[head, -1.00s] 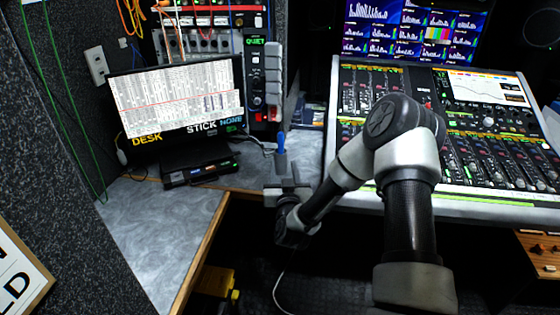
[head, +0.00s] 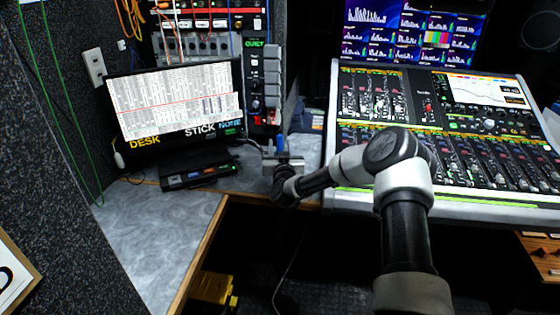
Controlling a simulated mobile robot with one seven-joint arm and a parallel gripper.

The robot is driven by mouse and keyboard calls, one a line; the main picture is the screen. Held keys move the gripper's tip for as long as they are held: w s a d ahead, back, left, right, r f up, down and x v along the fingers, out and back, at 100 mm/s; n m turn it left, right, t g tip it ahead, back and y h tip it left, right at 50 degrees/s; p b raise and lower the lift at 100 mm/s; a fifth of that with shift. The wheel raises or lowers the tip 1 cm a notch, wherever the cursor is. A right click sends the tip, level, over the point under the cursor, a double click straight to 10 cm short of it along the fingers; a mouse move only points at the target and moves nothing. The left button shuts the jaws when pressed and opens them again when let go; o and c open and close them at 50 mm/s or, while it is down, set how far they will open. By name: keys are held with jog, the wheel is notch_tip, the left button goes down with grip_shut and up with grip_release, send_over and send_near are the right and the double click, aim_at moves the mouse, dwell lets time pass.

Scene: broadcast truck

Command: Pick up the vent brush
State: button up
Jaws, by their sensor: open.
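A small upright blue piece (head: 280,143), which I take to be the vent brush, shows on the grey desk right of the monitor, just beyond my gripper. Its lower part is hidden behind my gripper. My gripper (head: 281,161) is open at the desk's back strip, right in front of the blue piece in this view. I cannot tell whether the fingers touch it or stand around it.
A monitor (head: 175,103) and a dark box (head: 200,174) stand left of my gripper. A rack with knobs (head: 257,90) rises behind. The mixing console (head: 450,150) is to the right. The desk's left part (head: 160,230) is clear.

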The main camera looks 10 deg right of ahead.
jog(key=shift+w+d+f, duration=0.1)
jog(key=shift+w+d, duration=0.05)
jog(key=shift+w, duration=1.25)
grip_shut()
